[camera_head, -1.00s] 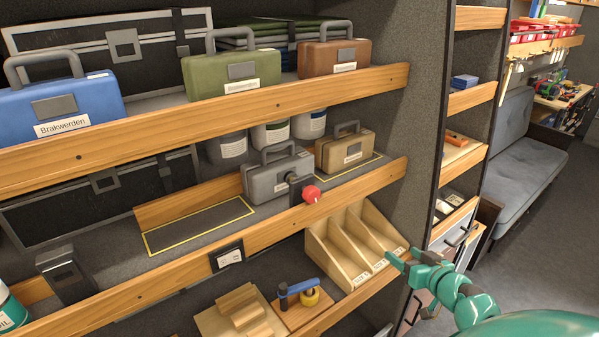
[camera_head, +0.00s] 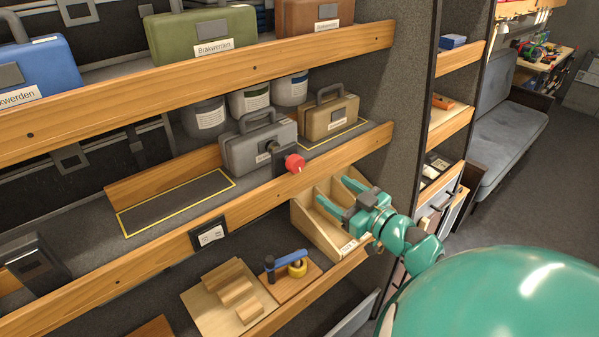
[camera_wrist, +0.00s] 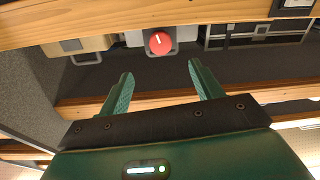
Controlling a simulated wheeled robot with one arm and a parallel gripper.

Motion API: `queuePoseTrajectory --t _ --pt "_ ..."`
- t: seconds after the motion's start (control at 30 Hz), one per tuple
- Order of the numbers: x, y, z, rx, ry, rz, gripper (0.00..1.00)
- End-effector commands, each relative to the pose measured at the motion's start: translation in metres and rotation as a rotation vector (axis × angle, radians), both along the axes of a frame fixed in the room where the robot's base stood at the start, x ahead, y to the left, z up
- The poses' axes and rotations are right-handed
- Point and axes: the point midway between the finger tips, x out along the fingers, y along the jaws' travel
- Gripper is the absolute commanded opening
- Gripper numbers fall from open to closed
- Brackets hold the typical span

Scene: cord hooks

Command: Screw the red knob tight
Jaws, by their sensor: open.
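The red knob (camera_head: 295,163) sits on a dark bracket (camera_head: 281,160) at the wooden front rail of the middle shelf, in front of the grey case. In the wrist view the red knob (camera_wrist: 160,42) shows at the top centre, round with a white mark, beyond the fingertips. My gripper (camera_head: 333,193) is open and empty, below and to the right of the knob in the head view. In the wrist view my gripper (camera_wrist: 159,72) has its two green fingers spread apart, touching nothing. Whether the knob is tight cannot be seen.
The wooden shelf rail (camera_head: 245,211) runs across in front of the grey case (camera_head: 258,145) and a tan case (camera_head: 328,115). Below stands a wooden divided bin (camera_head: 318,233), close to my gripper. A blue-handled clamp (camera_head: 288,261) lies on the lower shelf.

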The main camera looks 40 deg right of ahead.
Motion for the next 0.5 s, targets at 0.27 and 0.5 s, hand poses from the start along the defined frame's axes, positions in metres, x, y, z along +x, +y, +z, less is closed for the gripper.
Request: queuePoseTrajectory --t 0.27,0.5 --pt "0.02 0.004 -0.001 -0.003 -0.007 0.003 0.65" --pt "0.029 0.004 -0.001 -0.014 -0.009 0.004 0.65"
